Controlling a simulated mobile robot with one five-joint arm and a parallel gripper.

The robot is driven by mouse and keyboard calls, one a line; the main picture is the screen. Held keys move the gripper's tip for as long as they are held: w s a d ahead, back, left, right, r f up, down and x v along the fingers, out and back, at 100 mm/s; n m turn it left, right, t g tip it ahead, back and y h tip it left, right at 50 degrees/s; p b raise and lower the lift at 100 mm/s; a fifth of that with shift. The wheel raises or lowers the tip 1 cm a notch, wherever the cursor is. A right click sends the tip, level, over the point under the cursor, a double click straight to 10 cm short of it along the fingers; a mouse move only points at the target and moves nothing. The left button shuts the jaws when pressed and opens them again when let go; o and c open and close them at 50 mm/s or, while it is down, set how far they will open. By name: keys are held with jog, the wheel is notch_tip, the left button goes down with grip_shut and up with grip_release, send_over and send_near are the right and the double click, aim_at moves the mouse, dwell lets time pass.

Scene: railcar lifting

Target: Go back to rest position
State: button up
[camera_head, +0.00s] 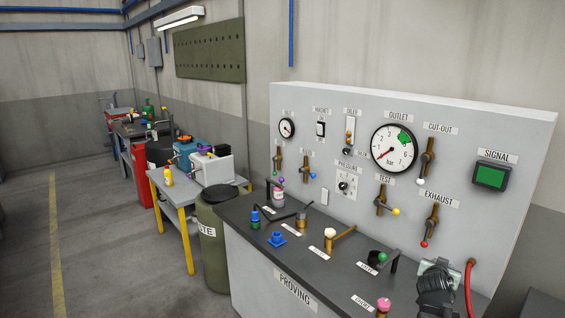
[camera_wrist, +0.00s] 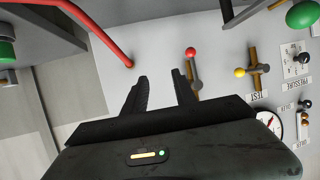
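My gripper (camera_wrist: 160,78) shows in the wrist view with its two dark fingers apart and nothing between them. They point at the pale panel (camera_wrist: 215,45), below the exhaust valve handle with the red knob (camera_wrist: 193,68). In the head view my gripper (camera_head: 437,272) appears as a dark shape at the lower right, above the right end of the bench and left of the red hose (camera_head: 469,285). Its fingertips are hard to make out there.
The proving bench (camera_head: 300,255) carries several upright fittings and levers, including a pink-topped one (camera_head: 383,305) near my gripper. A green-lit signal box (camera_head: 491,177) sits on the panel. A drum (camera_head: 215,250) and yellow-legged table (camera_head: 187,235) stand left. Floor (camera_head: 100,230) is clear farther left.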

jog(key=w+a+f+n+g+y, duration=0.1)
jog(key=a+f+y, duration=0.15)
jog(key=a, duration=0.75)
jog(key=w+a+f+n+y, duration=0.1)
jog(key=a+f+y, duration=0.15)
jog(key=a, duration=0.75)
jog(key=s+a+f+n+g+y, duration=0.1)
jog(key=s+a+f+n+g, duration=0.2)
jog(key=s+a+f+g, duration=0.2)
jog(key=s+a+f+n+g+y, duration=0.2)
jog(key=s+a+f+n+g, duration=0.1)
jog(key=s+a, duration=0.6)
jog(key=s+f+g, duration=0.1)
jog(key=s, duration=0.2)
jog(key=shift+s+a+f+g, duration=0.25)
jog(key=shift+a+f+g, duration=0.1)
jog(key=shift+g, duration=0.05)
